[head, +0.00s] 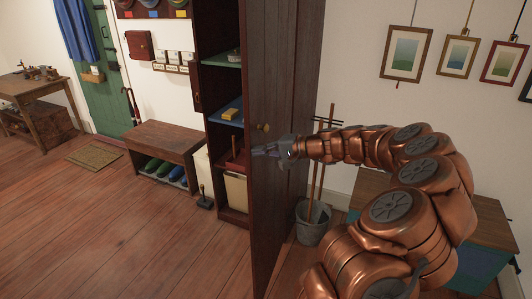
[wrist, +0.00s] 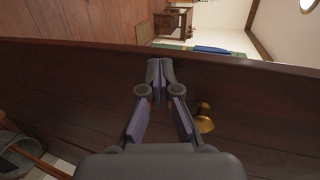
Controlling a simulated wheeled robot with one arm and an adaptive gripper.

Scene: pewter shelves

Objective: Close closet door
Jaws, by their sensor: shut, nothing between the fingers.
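The closet door (head: 283,140) is dark brown wood and stands wide open in the head view, its outer face toward my arm. The closet (head: 222,20) behind it shows shelves with items. A round brass knob (head: 264,127) is on the door; it also shows in the wrist view (wrist: 204,119), right of my fingers. My gripper (head: 262,152) is shut and empty, at the door just below the knob. In the wrist view the door (wrist: 80,90) spans the picture, with my fingertips (wrist: 159,68) over it near its edge. Whether they touch the door I cannot tell.
A grey bucket (head: 312,222) with wooden handles stands behind the door at the right. A wooden chest (head: 480,215) is beyond my arm. A shoe bench (head: 163,147) is left of the closet. The wooden floor (head: 130,235) in front is clear.

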